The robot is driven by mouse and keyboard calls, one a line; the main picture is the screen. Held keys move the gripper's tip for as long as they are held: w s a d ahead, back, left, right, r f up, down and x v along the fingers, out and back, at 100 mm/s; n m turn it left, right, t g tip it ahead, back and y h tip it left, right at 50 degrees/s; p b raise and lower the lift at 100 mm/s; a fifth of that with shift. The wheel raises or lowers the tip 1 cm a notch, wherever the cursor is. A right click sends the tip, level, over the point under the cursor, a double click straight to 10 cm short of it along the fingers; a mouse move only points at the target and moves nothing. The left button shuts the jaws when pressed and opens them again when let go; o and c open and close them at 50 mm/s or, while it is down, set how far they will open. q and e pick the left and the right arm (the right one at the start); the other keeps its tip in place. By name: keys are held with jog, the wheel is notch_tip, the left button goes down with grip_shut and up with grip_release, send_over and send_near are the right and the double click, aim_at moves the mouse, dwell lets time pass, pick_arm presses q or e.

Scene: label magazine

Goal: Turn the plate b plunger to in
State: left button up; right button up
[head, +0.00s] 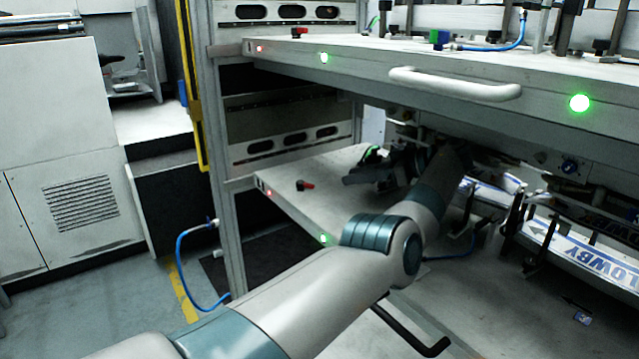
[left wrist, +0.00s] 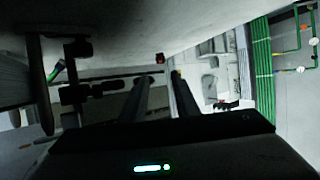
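A small red and black plunger (head: 305,185) sits on the left part of the lower plate (head: 290,207). A similar red plunger (head: 299,31) sits on the upper plate (head: 350,62). I cannot read which plate is b. My left gripper (head: 362,174) is above the lower plate, to the right of its plunger and apart from it. In the left wrist view the two dark fingers (left wrist: 164,78) stand apart with nothing between them. A small red plunger (left wrist: 160,58) shows just beyond the fingertips. My right gripper is in neither view.
The upper plate, with a white handle (head: 455,84), hangs over my left arm. A frame post (head: 222,160) stands left of the plates. Label magazines (head: 585,248) and dark brackets are on the right. A blue hose (head: 183,262) hangs at the left.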

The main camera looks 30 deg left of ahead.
aim_at(319, 194)
pick_arm(q)
jog(key=x, duration=1.2)
grip_shut()
